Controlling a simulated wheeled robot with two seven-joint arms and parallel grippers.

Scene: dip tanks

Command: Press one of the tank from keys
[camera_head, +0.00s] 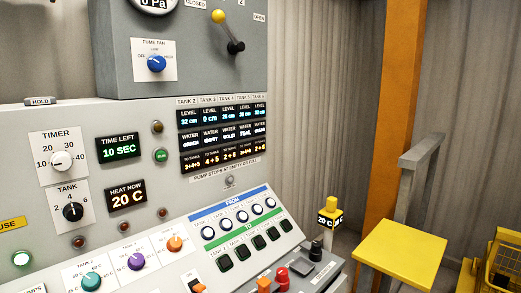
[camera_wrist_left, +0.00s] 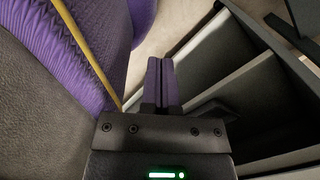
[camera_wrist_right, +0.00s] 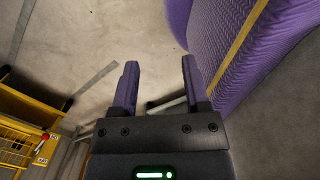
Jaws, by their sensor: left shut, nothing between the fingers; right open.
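The row of round, white-ringed FROM keys (camera_head: 242,216) sits under a blue FROM strip (camera_head: 232,203) on the sloped part of the grey control panel. Below it, under a green strip, is a row of dark square TO keys (camera_head: 258,242). The small key labels are too small to read. Neither gripper shows in the head view. My left gripper (camera_wrist_left: 161,62) is shut and empty in the left wrist view. My right gripper (camera_wrist_right: 160,64) is open and empty in the right wrist view. Neither wrist view shows the keys.
Above the keys is a tank display board (camera_head: 222,137) with levels. Left are timer (camera_head: 61,160) and tank (camera_head: 73,211) knobs. Orange and red controls (camera_head: 282,279) stand below the keys. A yellow-topped stand (camera_head: 402,255) and yellow basket (camera_head: 505,262) are at right.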

